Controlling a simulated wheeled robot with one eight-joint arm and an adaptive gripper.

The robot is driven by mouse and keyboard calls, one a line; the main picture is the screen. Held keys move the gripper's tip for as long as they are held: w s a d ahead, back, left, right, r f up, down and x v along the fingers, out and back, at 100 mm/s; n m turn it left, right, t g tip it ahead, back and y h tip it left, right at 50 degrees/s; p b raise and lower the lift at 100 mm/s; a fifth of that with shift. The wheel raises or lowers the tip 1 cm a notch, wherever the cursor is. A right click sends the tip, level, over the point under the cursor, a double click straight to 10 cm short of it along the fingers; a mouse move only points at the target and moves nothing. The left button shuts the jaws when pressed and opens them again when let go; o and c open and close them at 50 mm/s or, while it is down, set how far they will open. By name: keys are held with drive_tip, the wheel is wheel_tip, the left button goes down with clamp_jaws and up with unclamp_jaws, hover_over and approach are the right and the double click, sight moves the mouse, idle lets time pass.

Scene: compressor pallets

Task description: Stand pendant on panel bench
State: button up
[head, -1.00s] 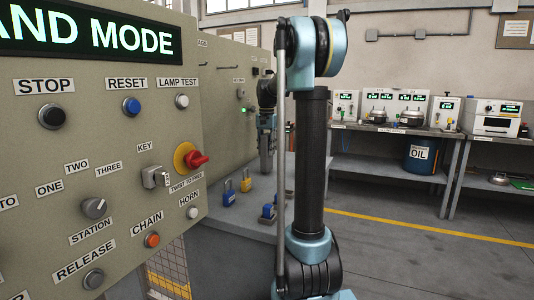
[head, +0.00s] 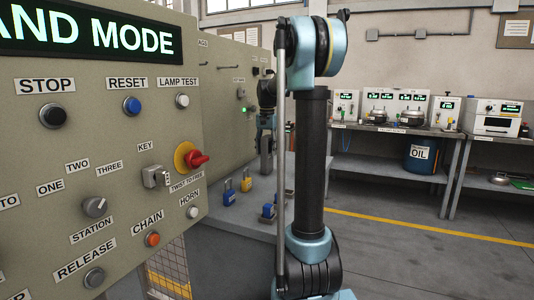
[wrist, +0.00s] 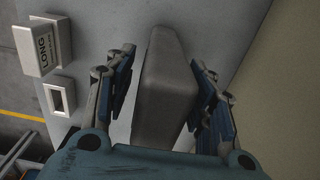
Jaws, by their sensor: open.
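A grey, tapered block-like body, which looks like the pendant (wrist: 168,85), is between the fingers of my gripper (wrist: 163,62) in the wrist view. It rests on or just above the pale grey bench top (wrist: 105,25); contact is not clear. My gripper is open, one finger on each side of the body, with a narrow gap at the left; contact at the right is unclear. In the head view my gripper (head: 266,152) is low over the panel bench (head: 240,220), beside the panel and partly behind my arm. I cannot make out the pendant there.
A beige control panel (head: 120,120) with buttons and a red switch fills the left. Blue padlocks (head: 229,196) and a yellow one (head: 246,183) stand on the bench. A holder labelled LONG (wrist: 42,45) is beside the pendant. Floor at right is clear, before a workbench (head: 400,130).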

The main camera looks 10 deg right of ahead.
wheel_tip(320, 180, up, 11)
drive_tip(key=shift+r, duration=0.2)
idle(0.5)
